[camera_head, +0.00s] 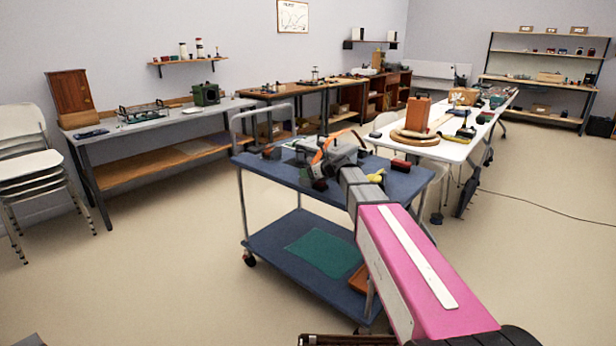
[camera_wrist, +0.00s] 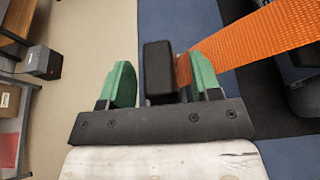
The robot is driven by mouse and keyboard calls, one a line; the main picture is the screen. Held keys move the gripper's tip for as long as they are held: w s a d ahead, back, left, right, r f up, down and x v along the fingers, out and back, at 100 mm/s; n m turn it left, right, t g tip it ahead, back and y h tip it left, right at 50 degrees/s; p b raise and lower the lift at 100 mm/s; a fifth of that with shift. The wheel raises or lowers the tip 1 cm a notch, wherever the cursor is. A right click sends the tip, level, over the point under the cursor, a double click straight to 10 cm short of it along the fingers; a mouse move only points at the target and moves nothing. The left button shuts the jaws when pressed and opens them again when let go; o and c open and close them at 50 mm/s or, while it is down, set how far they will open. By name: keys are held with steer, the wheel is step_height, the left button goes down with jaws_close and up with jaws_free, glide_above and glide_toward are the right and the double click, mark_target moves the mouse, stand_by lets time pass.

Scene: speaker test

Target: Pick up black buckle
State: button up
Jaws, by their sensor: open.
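The black buckle (camera_wrist: 158,68) is a dark upright block in the wrist view. It stands between the two green fingers of my gripper (camera_wrist: 163,74), with a gap to the left finger and a smaller one to the right. An orange strap (camera_wrist: 265,42) runs from beside the buckle and the right finger to the upper right. My gripper is open and not closed on anything. In the head view my gripper is over the blue cart top (camera_head: 408,177), by the orange strap (camera_head: 322,152); the buckle cannot be made out there.
A red-and-black block (camera_head: 401,165) and a yellow item (camera_head: 376,177) lie on the cart right of my arm. Small dark items are on its left part. A white table (camera_head: 455,150) with tools stands behind right. The floor left of the cart is clear.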

steer(key=shift+w+a+f, duration=0.2)
steer(key=shift+w+a, duration=0.1)
steer(key=shift+a, duration=0.05)
steer(key=c, duration=1)
steer(key=shift+r, duration=0.1)
